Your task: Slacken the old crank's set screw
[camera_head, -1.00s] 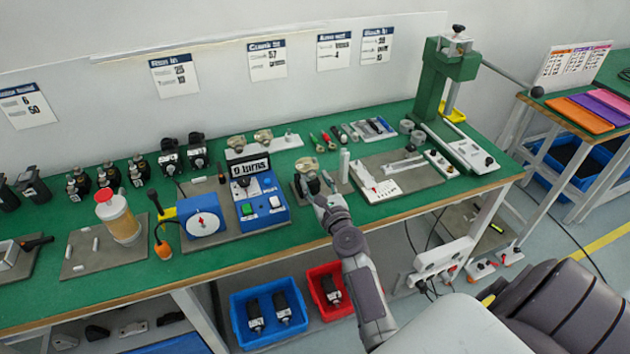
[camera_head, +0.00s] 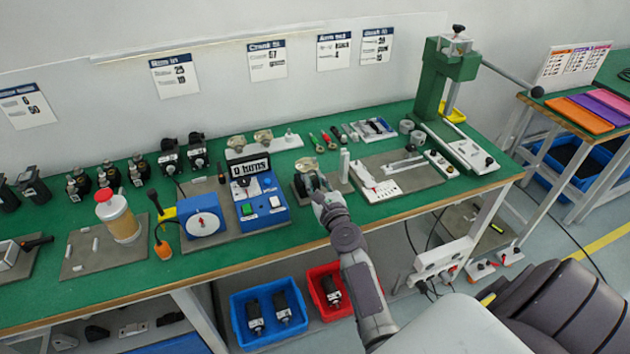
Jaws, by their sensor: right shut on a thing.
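My right gripper (camera_head: 318,194) reaches up from the lower right to the bench's front edge. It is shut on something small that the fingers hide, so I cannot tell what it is. Just beyond it, a dark unit with a pale round top (camera_head: 308,172) sits on a small grey plate. Gripper and unit overlap in the picture, and I cannot tell whether they touch. The old crank and its set screw are too small to make out. My left gripper is not in view.
A blue counter box (camera_head: 262,205) reading "0 turns" stands left of the gripper. Several small screwdrivers (camera_head: 328,140) lie behind it. A grey mat with a white rack (camera_head: 375,188) lies to the right, before a green press (camera_head: 440,85). Blue (camera_head: 236,312) and red bins are below.

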